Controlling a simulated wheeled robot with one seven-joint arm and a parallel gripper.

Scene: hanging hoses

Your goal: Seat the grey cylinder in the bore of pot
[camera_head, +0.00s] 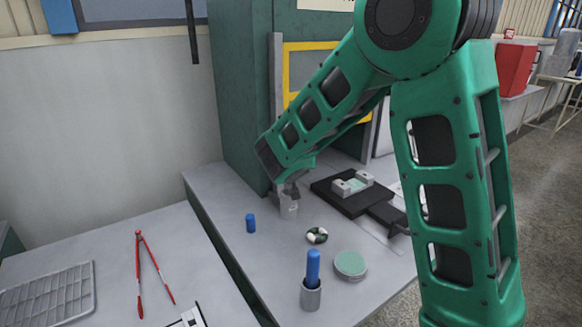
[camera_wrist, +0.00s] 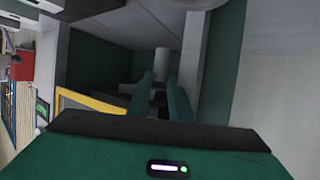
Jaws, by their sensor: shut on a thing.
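My gripper (camera_head: 287,194) points down over the bench beside the green cabinet. It is shut on a light grey piece (camera_head: 289,209), which looks like the grey cylinder; my fingers partly hide it. I cannot tell whether its lower end touches the bench. In the wrist view, a pale grey cylinder (camera_wrist: 161,62) shows beyond my dark green fingers (camera_wrist: 162,95). A grey cup (camera_head: 310,297), which may be the pot, stands near the bench's front. A blue cylinder (camera_head: 313,266) stands upright in it. My gripper is well behind the cup and apart from it.
A short blue cylinder (camera_head: 250,223) stands left of my gripper. A black-and-white round piece (camera_head: 317,235) and a pale green disc (camera_head: 350,264) lie in front. A black vise (camera_head: 345,199) is to the right. Red dividers (camera_head: 140,262) and a wire rack (camera_head: 48,297) lie left.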

